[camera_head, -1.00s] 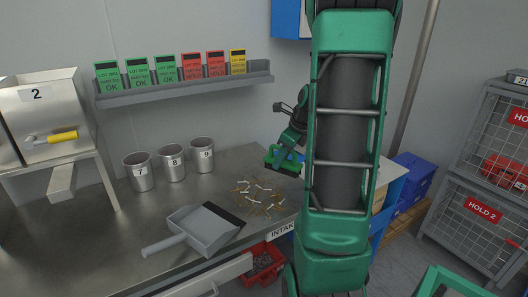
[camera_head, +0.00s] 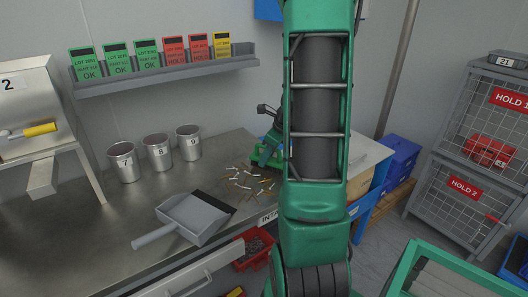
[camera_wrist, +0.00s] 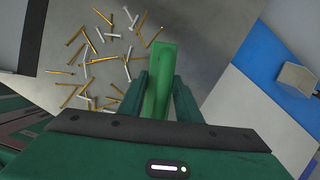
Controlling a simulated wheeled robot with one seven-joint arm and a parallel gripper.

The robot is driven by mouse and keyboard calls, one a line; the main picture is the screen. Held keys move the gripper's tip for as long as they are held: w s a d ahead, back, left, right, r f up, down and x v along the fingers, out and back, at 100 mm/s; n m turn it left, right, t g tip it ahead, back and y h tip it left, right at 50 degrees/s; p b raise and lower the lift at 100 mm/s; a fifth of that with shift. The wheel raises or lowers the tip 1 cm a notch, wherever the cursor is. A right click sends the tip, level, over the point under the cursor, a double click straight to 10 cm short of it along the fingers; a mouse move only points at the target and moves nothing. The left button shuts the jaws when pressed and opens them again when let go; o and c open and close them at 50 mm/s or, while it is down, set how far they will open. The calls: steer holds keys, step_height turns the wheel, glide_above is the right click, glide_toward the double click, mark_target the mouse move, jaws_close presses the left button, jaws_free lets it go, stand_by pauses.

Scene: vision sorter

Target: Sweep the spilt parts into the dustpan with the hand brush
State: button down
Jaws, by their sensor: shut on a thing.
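The spilt parts (camera_head: 247,186), small brass and silver pins, lie scattered on the steel bench; they also show in the wrist view (camera_wrist: 96,52). The grey dustpan (camera_head: 192,218) lies left of them, its dark lip facing them and its handle pointing left. My gripper (camera_wrist: 160,86) is shut on the green handle of the hand brush (camera_wrist: 161,66). In the head view the brush (camera_head: 266,159) is just behind and right of the parts, partly hidden by my arm. Its bristles are not clearly seen, and I cannot tell whether it touches the bench.
Cups 7, 8 and 9 (camera_head: 157,153) stand behind the dustpan. A hopper (camera_head: 28,105) is at the left, and a card shelf (camera_head: 165,75) is on the wall above. A red bin (camera_head: 255,250) is below the bench's front edge. Wire cages (camera_head: 465,170) stand at the right.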

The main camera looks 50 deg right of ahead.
steer(key=shift+a+f, duration=0.15)
steer(key=shift+f, duration=0.15)
steer(key=shift+w+a, duration=0.35)
steer(key=shift+a, duration=2.85)
steer(key=shift+w+a, duration=0.3)
steer(key=shift+a, duration=2.9)
steer(key=shift+w+a, duration=0.35)
steer(key=shift+a, duration=2.85)
steer(key=shift+r, duration=2.2)
steer(key=shift+s+d+r, duration=0.1)
steer(key=shift+s+d, duration=0.25)
steer(key=shift+d, duration=2.9)
steer(key=shift+s+d, duration=0.35)
steer(key=shift+d, duration=2.95)
steer(key=shift+s+d+r, duration=0.1)
steer(key=shift+s+d, duration=0.25)
steer(key=shift+d, duration=2.9)
steer(key=shift+a+f, duration=0.1)
steer(key=shift+f, duration=2.15)
steer(key=shift+w+a+f, duration=0.1)
steer(key=shift+a+f, duration=0.05)
steer(key=shift+a, duration=0.05)
steer(key=shift+w+a, duration=0.3)
steer(key=shift+a, duration=2.9)
steer(key=shift+w+a, duration=0.35)
steer(key=shift+a, duration=2.8)
steer(key=shift+w+a, duration=0.3)
steer(key=shift+a, duration=2.9)
step_height(320, 180, up, 7)
steer(key=shift+f, duration=0.15)
